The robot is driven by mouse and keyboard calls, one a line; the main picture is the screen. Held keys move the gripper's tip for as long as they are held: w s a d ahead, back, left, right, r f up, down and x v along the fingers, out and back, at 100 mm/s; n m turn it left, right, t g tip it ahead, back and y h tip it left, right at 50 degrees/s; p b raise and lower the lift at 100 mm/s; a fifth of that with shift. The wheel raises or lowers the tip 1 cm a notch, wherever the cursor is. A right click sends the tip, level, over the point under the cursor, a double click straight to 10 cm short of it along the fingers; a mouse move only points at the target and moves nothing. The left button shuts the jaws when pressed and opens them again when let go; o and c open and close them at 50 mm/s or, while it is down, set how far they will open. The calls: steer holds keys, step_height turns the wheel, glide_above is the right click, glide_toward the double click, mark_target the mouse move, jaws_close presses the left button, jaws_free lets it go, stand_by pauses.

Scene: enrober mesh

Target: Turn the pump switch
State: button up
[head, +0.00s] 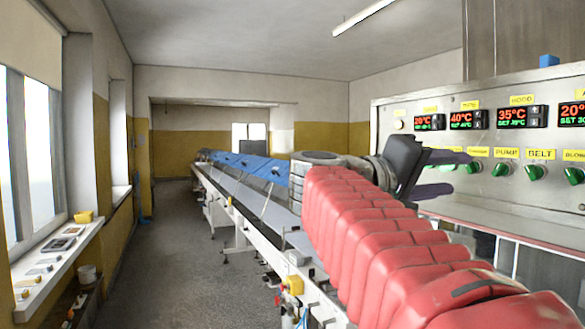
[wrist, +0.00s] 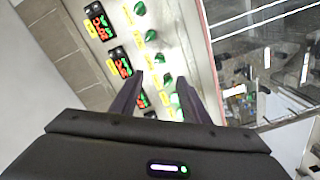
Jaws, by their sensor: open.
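The pump switch (head: 503,169) is a green knob on the steel control panel in the head view. It sits under the yellow PUMP label (head: 507,153). My gripper (head: 462,171) is left of it in the head view, its dark fingers pointing right toward the panel, apart and empty. In the wrist view my gripper (wrist: 160,79) is open, its two fingers lying across the row of green knobs. No finger visibly holds a knob. I cannot tell for sure which knob lies between the fingertips.
The belt knob (head: 537,172) and blower knob (head: 574,175) sit close beside it on the right. Red temperature displays (head: 520,117) are above. A long conveyor (head: 240,190) runs into the room. Grey floor (head: 165,260) on the left is clear.

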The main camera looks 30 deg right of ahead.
mark_target(496, 171)
steer(key=shift+d, duration=0.1)
steer(key=shift+s+d, duration=0.35)
steer(key=shift+d, duration=1.9)
steer(key=shift+s+d, duration=0.35)
steer(key=shift+d, duration=1.85)
steer(key=shift+s+d, duration=0.35)
steer(key=shift+d, duration=1.9)
steer(key=shift+c, duration=0.2)
